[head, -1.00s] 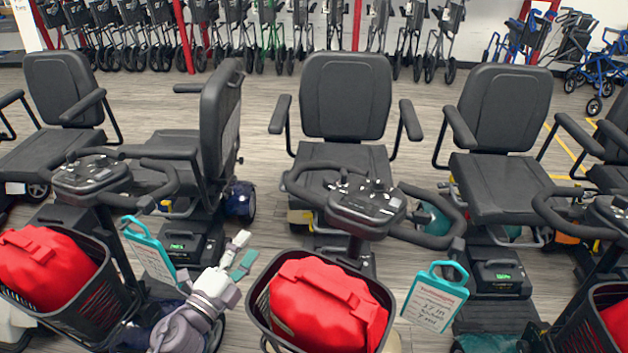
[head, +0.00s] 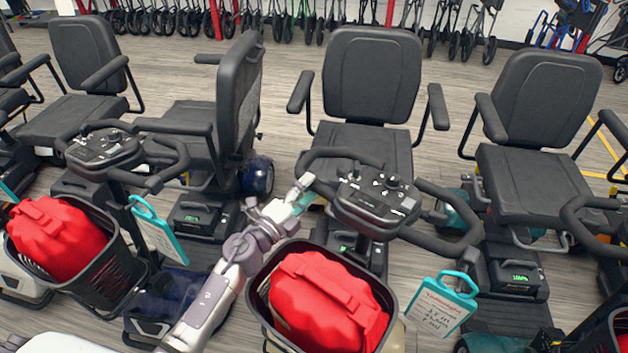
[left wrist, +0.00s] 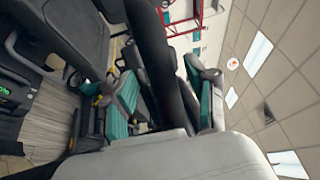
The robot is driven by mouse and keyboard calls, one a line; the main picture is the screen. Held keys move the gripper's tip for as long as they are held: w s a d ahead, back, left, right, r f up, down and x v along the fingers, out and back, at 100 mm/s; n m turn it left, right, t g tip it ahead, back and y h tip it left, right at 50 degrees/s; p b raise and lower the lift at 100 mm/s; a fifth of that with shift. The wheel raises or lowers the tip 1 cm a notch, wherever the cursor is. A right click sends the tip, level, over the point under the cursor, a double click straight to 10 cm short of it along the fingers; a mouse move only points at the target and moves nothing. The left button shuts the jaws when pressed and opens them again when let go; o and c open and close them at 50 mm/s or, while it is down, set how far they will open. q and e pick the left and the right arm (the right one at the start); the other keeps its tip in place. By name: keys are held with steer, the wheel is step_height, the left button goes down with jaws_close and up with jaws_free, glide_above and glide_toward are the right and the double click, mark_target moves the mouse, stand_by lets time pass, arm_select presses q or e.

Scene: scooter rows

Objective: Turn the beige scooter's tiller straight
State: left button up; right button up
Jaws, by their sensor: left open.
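The scooter in the middle, with beige body parts low down (head: 394,337), has a black tiller head (head: 376,204) with a loop handlebar. The tiller sits skewed to its seat (head: 372,75), its right handle lower and nearer than its left. My left gripper (head: 305,192) is open at the left part of that handlebar loop, behind the basket. In the left wrist view a dark bar (left wrist: 152,60), apparently the handlebar, runs between the two teal-padded fingers of the open gripper (left wrist: 162,95). Whether either finger touches it I cannot tell. My right gripper is not in view.
A black basket (head: 262,303) with a red bag (head: 328,305) hangs in front of the tiller, close to my left forearm. A teal tag (head: 442,303) hangs at the right. Another scooter's tiller (head: 103,148) stands to the left, more scooters to the right.

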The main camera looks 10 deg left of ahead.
arm_select(q)
steer(key=shift+x, duration=1.45)
jaws_close()
